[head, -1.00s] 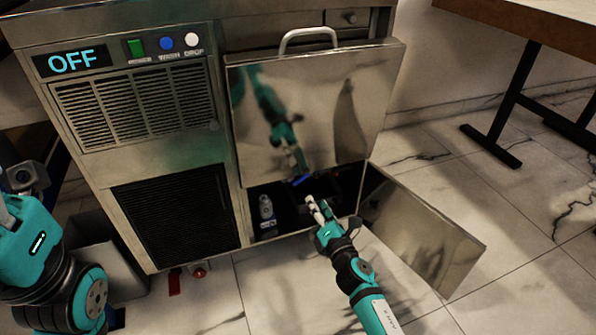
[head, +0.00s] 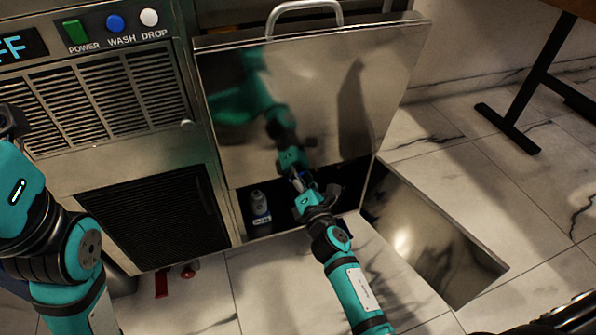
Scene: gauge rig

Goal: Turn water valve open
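A small blue part, apparently the water valve handle (head: 309,179), shows just under the lower edge of the steel front panel, in the dark open compartment of the machine. My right gripper (head: 300,184) reaches into this opening and is at the blue part. The fingers are small and partly hidden by the gripper body and the panel, so I cannot tell whether they are open, shut or touching the handle. My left arm stands at the left edge, and its fingers are out of the picture.
The steel panel (head: 310,100) overhangs the opening. A low open door (head: 425,235) sticks out at right. A red lever (head: 162,283) and red knob (head: 188,271) sit under the machine. A table leg (head: 530,90) stands far right.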

